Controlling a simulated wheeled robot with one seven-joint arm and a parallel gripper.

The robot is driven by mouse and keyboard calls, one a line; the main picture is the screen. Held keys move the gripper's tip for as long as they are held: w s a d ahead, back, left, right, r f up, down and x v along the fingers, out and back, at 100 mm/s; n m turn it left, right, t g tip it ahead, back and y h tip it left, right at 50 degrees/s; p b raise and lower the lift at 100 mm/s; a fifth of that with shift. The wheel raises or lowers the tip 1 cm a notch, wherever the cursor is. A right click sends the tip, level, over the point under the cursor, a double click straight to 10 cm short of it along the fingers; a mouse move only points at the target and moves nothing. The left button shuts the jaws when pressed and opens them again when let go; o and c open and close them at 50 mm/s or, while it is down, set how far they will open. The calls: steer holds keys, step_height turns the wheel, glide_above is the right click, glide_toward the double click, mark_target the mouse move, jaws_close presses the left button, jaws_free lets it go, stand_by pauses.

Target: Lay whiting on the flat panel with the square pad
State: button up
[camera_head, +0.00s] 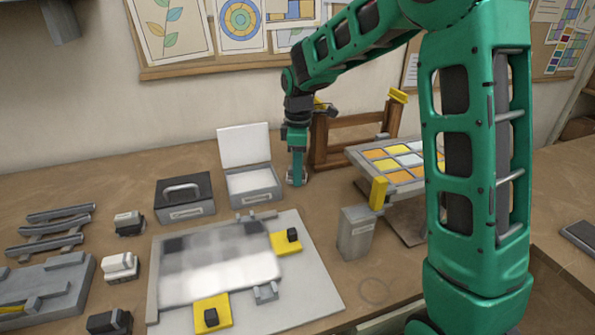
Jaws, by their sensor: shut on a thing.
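The flat panel (205,290) lies on a pale grey board (312,290) on the bench. A cloudy white layer covers much of its middle, with dark patches near its upper corners. My gripper (297,180) points down behind the board, just right of an open grey box with a raised white lid (245,145). It is shut on a small grey thing at its tip, too small to identify; I cannot tell whether this is the square pad. Small blocks with pale and dark parts, one pale (121,266) and one darker (110,322), stand left of the panel.
Yellow clamps (285,246) with black knobs grip the panel's edges. A dark box with a handle (184,196) stands behind the panel. A grey canister (356,235) and a coloured glass panel on a stand (375,154) are at right.

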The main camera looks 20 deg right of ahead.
steer(key=shift+s+f, duration=0.2)
steer(key=shift+f, duration=0.35)
steer(key=o, duration=0.9)
steer(key=shift+s, duration=0.1)
steer(key=shift+o, duration=0.5)
steer(key=shift+f, duration=0.15)
steer(key=shift+a, duration=0.15)
steer(key=shift+w+r, duration=0.2)
steer(key=shift+r, duration=0.5)
step_height(320, 180, up, 12)
steer(key=shift+w, duration=0.15)
